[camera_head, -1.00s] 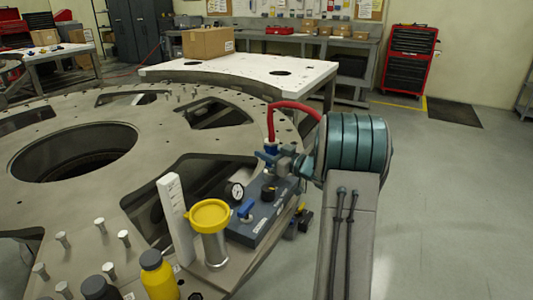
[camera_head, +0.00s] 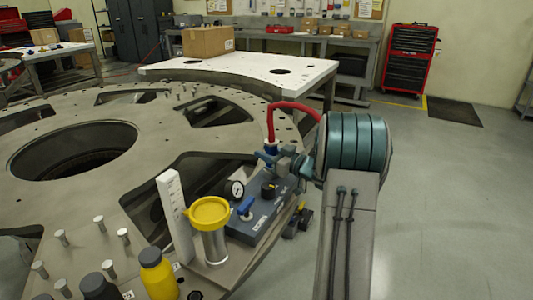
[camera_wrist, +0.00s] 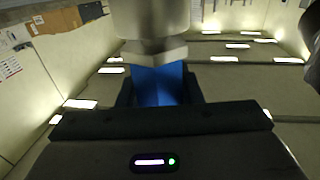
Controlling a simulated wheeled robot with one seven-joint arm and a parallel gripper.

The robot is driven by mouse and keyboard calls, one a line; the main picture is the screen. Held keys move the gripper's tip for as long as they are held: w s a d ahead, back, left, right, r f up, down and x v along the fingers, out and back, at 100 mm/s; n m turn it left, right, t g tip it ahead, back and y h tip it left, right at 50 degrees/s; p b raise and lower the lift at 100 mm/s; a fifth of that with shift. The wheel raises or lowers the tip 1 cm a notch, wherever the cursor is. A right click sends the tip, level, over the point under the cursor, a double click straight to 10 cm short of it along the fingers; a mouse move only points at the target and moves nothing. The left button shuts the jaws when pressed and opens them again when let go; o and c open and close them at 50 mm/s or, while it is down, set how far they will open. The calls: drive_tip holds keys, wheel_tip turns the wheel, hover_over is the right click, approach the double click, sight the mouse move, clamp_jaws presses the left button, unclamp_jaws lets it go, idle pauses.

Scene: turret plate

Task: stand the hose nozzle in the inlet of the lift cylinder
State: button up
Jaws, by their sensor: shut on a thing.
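The hose nozzle, blue at its body (camera_head: 271,150), has a red hose (camera_head: 284,106) curving up from it and back to my arm. My gripper (camera_head: 272,158) is shut on the nozzle, above the back of the grey pump block (camera_head: 258,213). In the wrist view the blue nozzle (camera_wrist: 160,87) sits between the jaws below a pale grey round part. The lift cylinder (camera_head: 214,246) is a metal cylinder with a yellow top (camera_head: 209,211), standing upright at the near edge of the plate. The nozzle is apart from it, behind and to the right. I cannot make out the inlet.
The pump block carries a gauge (camera_head: 237,189) and a blue lever (camera_head: 245,207). A white upright scale (camera_head: 174,216) stands left of the cylinder. A yellow bottle (camera_head: 157,274), a dark bottle (camera_head: 98,287) and several pegs are at front left. The large turret plate (camera_head: 60,119) has wide openings.

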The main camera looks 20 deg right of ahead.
drive_tip(key=shift+f+b, duration=0.3)
drive_tip(key=shift+f, duration=0.2)
idle(0.3)
drive_tip(key=o, duration=1.2)
drive_tip(key=shift+o, duration=0.2)
drive_tip(key=shift+s, duration=0.1)
